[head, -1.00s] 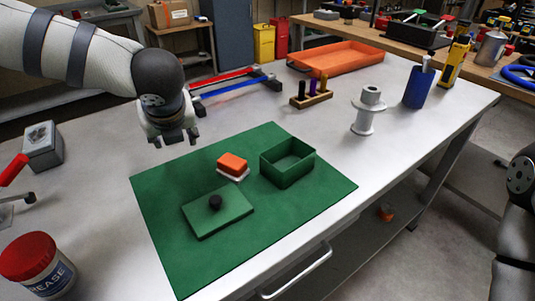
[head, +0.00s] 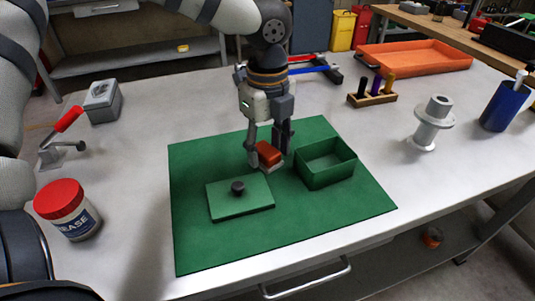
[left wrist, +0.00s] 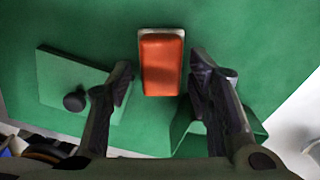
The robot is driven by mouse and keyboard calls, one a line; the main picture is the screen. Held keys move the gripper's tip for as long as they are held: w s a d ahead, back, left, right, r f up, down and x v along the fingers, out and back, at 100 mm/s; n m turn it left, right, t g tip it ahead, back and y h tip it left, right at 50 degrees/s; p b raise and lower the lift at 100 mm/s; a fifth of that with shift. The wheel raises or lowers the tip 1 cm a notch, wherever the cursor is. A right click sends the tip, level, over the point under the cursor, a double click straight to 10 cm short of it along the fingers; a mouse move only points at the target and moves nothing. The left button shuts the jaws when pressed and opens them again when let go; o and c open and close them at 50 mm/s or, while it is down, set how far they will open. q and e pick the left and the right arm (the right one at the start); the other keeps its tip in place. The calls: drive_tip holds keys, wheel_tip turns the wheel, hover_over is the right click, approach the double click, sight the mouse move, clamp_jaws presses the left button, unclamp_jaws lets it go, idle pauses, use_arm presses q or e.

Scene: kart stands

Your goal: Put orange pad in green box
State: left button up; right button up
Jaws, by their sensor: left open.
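The orange pad (head: 268,153) lies on a pale base on the green mat (head: 290,235). It also shows in the left wrist view (left wrist: 161,66). The open green box (head: 326,172) stands just right of the pad, and its inside looks empty. The green lid (head: 241,203) with a black knob lies flat to the left and in front of the pad. My left gripper (head: 268,160) is open and points down at the pad, with a finger to each side. In the left wrist view, the pad sits ahead of and between the fingertips (left wrist: 160,80). My right gripper is out of view.
A grease jar (head: 68,210), a red-handled clamp (head: 64,135) and a grey metal block (head: 102,101) stand at left. A grey spool (head: 432,125), a blue cup (head: 504,108) and an orange tray (head: 414,57) stand at right. The mat's front is clear.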

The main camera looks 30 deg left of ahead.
use_arm(q)
drive_tip(key=shift+f, duration=0.7)
drive_tip(key=shift+r, duration=0.1)
drive_tip(key=c, duration=1)
